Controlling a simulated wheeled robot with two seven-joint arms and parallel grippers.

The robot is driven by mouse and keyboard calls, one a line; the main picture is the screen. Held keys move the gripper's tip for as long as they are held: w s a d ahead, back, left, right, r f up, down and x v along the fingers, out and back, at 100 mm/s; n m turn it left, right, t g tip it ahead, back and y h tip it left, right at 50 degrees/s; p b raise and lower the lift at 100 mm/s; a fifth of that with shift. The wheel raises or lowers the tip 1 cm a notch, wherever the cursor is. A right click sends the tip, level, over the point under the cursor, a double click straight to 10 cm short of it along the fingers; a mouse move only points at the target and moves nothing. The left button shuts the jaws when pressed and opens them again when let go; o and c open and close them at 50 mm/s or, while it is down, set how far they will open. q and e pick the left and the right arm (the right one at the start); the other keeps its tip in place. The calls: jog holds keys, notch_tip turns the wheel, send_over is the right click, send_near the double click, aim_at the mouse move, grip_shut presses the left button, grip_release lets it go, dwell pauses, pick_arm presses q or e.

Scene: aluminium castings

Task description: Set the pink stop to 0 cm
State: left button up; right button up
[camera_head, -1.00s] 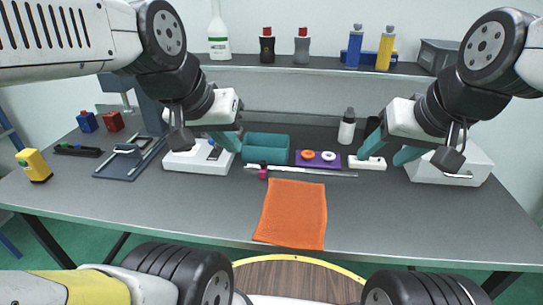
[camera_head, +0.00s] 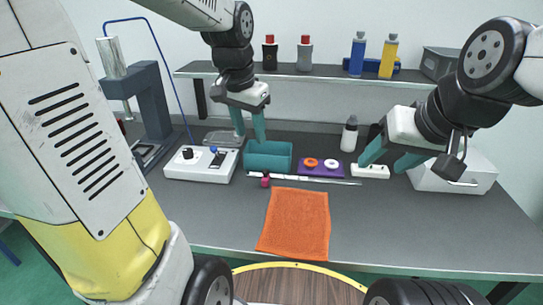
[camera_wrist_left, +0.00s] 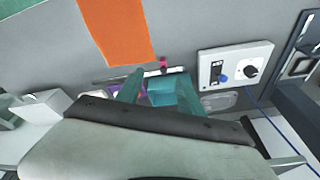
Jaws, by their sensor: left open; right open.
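The pink stop (camera_head: 265,181) sits on the left part of a thin ruler-like rail (camera_head: 315,180) that lies across the table. It also shows in the left wrist view (camera_wrist_left: 163,63), on the rail (camera_wrist_left: 135,72). The scale marks are too small to read. My right gripper (camera_head: 385,160) is open, by the white power strip (camera_head: 371,171) to the right of the rail.
An orange cloth (camera_head: 294,222) lies in front of the rail. A white control box (camera_head: 201,166) stands left of the stop. A purple tray (camera_head: 321,169) with rings is behind the rail, and a shelf (camera_head: 300,72) with bottles is above. The front right table is clear.

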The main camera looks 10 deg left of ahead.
aim_at(265, 170)
pick_arm(q)
jog(key=w+f+m+g, duration=0.1)
jog(key=w+f, duration=0.2)
jog(key=w, duration=0.1)
jog(key=w+d+f+m+g, duration=0.1)
jog(key=w+f, duration=0.3)
jog(key=w+f+m, duration=0.2)
jog(key=w+f, duration=0.1)
jog(key=f, duration=0.1)
jog(key=shift+w+d+f+g+y, duration=0.2)
jog(key=shift+w+d+g+y, duration=0.1)
jog(key=shift+w+g+y, duration=0.1)
notch_tip(265, 170, down, 8)
jog(key=shift+r, duration=0.1)
grip_shut()
dwell(0.7)
